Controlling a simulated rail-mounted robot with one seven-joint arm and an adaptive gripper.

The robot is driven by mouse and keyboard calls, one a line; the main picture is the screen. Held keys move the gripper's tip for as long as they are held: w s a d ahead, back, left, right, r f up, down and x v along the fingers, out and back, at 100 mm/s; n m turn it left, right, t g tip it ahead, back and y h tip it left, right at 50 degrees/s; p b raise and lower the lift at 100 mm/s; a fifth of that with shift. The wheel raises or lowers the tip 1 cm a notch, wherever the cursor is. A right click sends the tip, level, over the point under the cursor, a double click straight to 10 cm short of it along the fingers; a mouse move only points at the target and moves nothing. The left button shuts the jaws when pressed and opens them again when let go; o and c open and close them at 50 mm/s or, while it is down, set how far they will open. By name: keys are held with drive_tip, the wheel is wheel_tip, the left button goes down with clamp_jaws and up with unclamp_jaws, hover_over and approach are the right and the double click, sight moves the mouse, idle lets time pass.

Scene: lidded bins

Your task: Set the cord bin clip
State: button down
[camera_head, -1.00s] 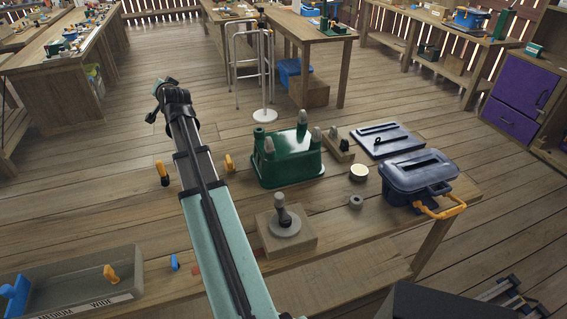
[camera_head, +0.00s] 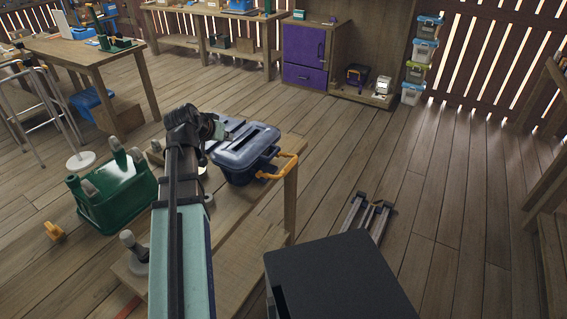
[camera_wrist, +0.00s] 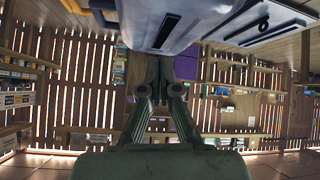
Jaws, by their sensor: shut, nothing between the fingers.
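A dark blue lidded bin (camera_head: 243,155) stands at the table's right end; I take it as the cord bin. Its lid is on, with a long dark slot on top. An orange clip or handle loop (camera_head: 283,168) sticks out from its right side over the table edge; I cannot tell whether it is fastened. My gripper (camera_head: 219,128) is shut and empty at the bin's upper left, near the lid. The arm hides part of the area there. In the wrist view the bin (camera_wrist: 205,18) hangs at the top of the picture, beyond my gripper (camera_wrist: 157,58).
A black box (camera_head: 340,278) is at the front right. Floor to the right is mostly clear.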

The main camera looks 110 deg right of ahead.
drive_tip(key=s+a+m+g+y, duration=0.25)
drive_tip(key=s+a, duration=0.45)
drive_tip(key=s, duration=0.4)
drive_tip(key=p, duration=0.2)
hover_over(290, 167)
drive_tip(key=w, duration=0.2)
wheel_tip(290, 167, down, 9)
drive_tip(key=shift+s+d+f+n, duration=0.15)
drive_tip(key=shift+f+n, duration=0.1)
drive_tip(key=shift+f, duration=0.8)
drive_tip(key=shift+s+a+f+t+h+b, duration=0.15)
drive_tip(key=shift+a+f+t+b, duration=0.1)
drive_tip(key=shift+f+b, duration=0.3)
drive_tip(key=shift+s+a+f+t+h+b, duration=0.1)
drive_tip(key=shift+s+a+f+t+b, duration=0.1)
drive_tip(key=shift+f+b, duration=0.35)
drive_tip(key=shift+r, duration=0.25)
